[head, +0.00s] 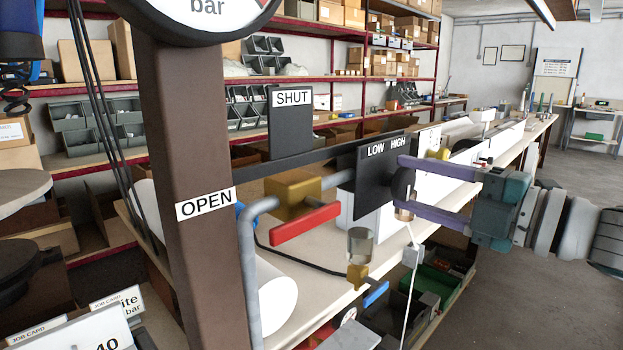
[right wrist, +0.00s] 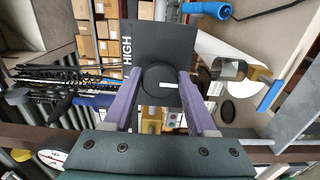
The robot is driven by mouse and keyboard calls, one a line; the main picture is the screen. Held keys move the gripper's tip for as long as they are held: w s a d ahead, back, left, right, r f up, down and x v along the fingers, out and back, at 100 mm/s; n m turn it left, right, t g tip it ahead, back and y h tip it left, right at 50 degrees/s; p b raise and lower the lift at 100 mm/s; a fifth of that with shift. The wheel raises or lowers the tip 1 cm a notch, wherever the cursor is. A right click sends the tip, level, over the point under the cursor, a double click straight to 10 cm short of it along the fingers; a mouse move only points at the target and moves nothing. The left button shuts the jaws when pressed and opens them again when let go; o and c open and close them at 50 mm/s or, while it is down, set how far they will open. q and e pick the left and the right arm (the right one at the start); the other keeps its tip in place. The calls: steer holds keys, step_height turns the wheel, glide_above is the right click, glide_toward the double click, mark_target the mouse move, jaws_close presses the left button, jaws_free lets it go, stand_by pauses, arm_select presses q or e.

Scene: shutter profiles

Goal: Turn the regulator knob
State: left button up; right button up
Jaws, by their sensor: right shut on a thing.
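The regulator knob is a round black knob (head: 402,184) in front of a dark plate (head: 372,170) lettered LOW and HIGH. My right gripper (head: 400,187) comes in from the right, its two purple fingers shut on the knob from opposite sides. In the right wrist view the knob (right wrist: 158,88) sits between the fingertips. A short white mark on its face lies level there, on the side away from the word HIGH. LOW is hidden in that view. The gauge (head: 208,8) above the brown post shows only its lower edge, with "bar". My left gripper is not in view.
Left of the plate, a red lever (head: 306,222) on a brass valve juts out between SHUT and OPEN signs. A grey pipe (head: 250,270) and brown post (head: 195,180) stand left. A clear bowl (head: 361,246) and blue lever (head: 376,294) hang below the plate.

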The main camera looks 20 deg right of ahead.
steer(key=o, duration=1.4)
steer(key=shift+c, duration=0.2)
steer(key=shift+s, duration=0.15)
steer(key=b+v, duration=0.1)
steer(key=v, duration=0.8)
steer(key=shift+s+d, duration=0.15)
steer(key=shift+s, duration=0.15)
